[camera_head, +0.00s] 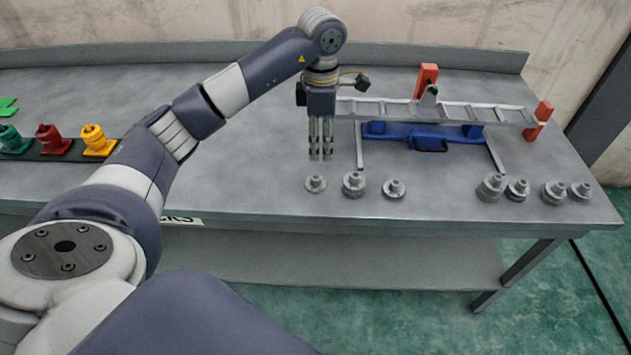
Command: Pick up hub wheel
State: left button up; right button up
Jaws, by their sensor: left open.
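Several grey metal wheel-like parts stand along the front of the table; which one is the hub wheel I cannot tell. A small one (316,184) stands leftmost, with a larger one (354,185) and another (394,189) to its right. A second group, including a larger part (490,187) and a part near the right corner (553,193), stands farther right. My left gripper (320,156) points straight down above the leftmost small part, apart from it. It is open and holds nothing. My right gripper is not in view.
A grey ladder-like rail (470,114) with orange end blocks (427,80) and a blue base (400,131) lies behind the parts. Green, red (53,140) and yellow (97,140) pieces sit at the left. The table's (240,190) front middle-left is clear.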

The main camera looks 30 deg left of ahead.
pick_arm(q)
send_over(316, 177)
jog(key=f, duration=0.5)
jog(key=shift+w+d+f+p, duration=0.1)
jog(key=shift+w+d+p, duration=0.05)
jog(key=shift+w+p, duration=0.25)
jog(key=f, duration=0.1)
jog(key=f+p, duration=0.1)
jog(key=f, duration=0.1)
jog(key=s+f, duration=0.1)
jog(key=shift+a+f, duration=0.2)
jog(key=shift+f, duration=0.15)
jog(key=shift+w+f, duration=0.1)
jog(key=shift+f, duration=0.15)
grip_shut()
